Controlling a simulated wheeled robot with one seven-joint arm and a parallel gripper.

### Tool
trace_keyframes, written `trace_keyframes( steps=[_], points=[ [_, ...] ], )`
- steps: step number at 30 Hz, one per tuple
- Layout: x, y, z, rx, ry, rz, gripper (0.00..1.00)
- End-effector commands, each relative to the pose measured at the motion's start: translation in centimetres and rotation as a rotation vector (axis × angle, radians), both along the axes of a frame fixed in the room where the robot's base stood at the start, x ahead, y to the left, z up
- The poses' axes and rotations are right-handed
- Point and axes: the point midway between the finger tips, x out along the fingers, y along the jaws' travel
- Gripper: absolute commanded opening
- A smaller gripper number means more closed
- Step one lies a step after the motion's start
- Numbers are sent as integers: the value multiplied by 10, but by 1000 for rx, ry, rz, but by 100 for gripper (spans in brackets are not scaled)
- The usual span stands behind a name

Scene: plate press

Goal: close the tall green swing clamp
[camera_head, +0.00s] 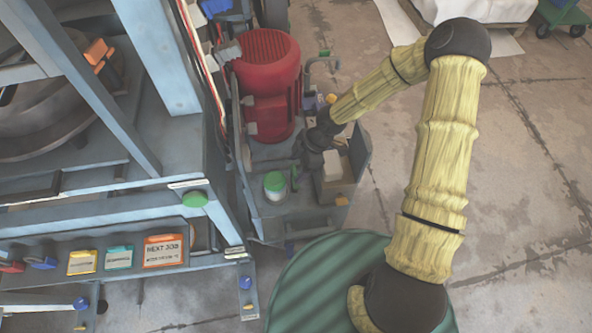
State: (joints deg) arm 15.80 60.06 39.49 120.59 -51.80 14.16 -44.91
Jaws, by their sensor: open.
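My gripper (306,163) is dark and small, at the end of my yellow-sleeved arm, above the grey platform beside the red motor. Its jaws are open, and I see nothing held between them. A thin upright green part (295,178) stands just below and left of the gripper; it could be the tall green swing clamp, but it is too small to be sure. I cannot tell whether it touches the jaws or how its arm is turned. Another small green piece (323,53) sits by a bent grey pipe behind the motor.
A red motor (268,85) stands close left of my gripper. A white jar with a green lid (275,186) is just left of the green part. The blue-grey press frame (150,60) fills the left.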

Motion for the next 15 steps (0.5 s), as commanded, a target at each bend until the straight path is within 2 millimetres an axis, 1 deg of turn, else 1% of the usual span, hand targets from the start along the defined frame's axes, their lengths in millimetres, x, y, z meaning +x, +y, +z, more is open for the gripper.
trace_keyframes(
  steps=[1, 4, 14, 15],
  points=[
    [-1, 3, -9, 0, 0, 2, 65],
    [-2, 5, -16, -1, 0, 1, 65],
    [-2, 8, -17, 0, -1, 2, 65],
    [-2, 8, -17, 0, -1, 2, 58]
  ],
)
